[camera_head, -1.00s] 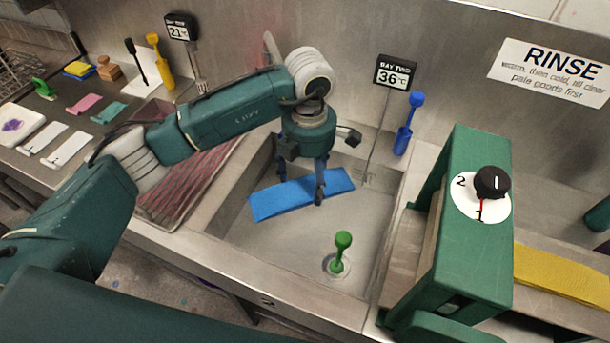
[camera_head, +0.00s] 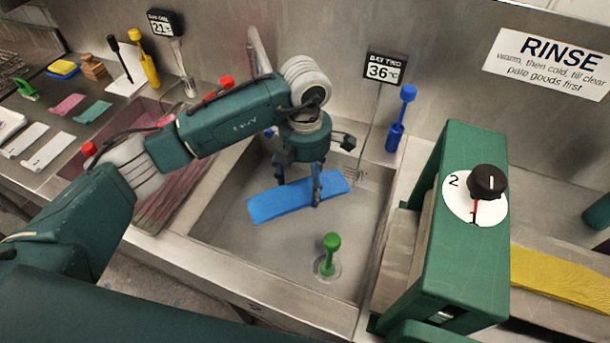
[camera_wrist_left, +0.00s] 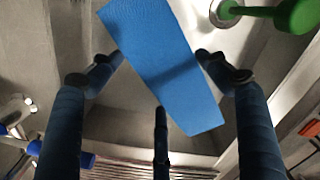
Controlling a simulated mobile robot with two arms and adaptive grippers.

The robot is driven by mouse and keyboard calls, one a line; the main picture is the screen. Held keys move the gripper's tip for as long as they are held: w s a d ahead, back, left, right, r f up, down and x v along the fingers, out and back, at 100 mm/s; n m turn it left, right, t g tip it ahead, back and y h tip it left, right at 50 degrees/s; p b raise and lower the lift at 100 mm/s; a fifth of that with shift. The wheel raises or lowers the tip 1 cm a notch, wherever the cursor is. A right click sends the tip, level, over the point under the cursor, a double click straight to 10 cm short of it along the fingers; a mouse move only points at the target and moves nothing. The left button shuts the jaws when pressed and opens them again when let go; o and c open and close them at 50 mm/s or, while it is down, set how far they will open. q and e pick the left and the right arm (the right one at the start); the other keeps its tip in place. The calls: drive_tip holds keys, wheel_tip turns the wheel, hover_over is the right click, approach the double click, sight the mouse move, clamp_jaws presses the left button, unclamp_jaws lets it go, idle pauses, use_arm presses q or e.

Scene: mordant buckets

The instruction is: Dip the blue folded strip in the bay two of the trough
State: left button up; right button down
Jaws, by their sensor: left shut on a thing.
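The blue folded strip (camera_head: 265,205) lies slantwise inside the basin of bay two (camera_head: 265,248), the one with the "BAY TWO 36°C" display (camera_head: 385,69) behind it. My left gripper (camera_head: 299,193) points down into this basin, shut on the strip near its middle. In the left wrist view the strip (camera_wrist_left: 150,40) runs between the dark fingers (camera_wrist_left: 157,75). I cannot tell whether the strip touches the basin floor, and no clear water line shows. My right gripper is out of view.
A green-handled plug (camera_head: 331,243) stands in the front of the basin. A blue-handled tool (camera_head: 398,125) leans at the back right. The green housing with a dial (camera_head: 470,190) stands right of the basin; a yellow strip (camera_head: 555,273) lies beyond.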

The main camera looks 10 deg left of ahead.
use_arm(q)
wheel_tip(320, 180, down, 2)
drive_tip(key=shift+f+b, duration=0.1)
drive_tip(key=shift+b, duration=0.3)
wheel_tip(320, 180, down, 6)
drive_tip(key=b, duration=0.3)
drive_tip(key=shift+f+b, duration=1.1)
drive_tip(key=shift+f, duration=0.75)
drive_tip(key=shift+w, duration=0.1)
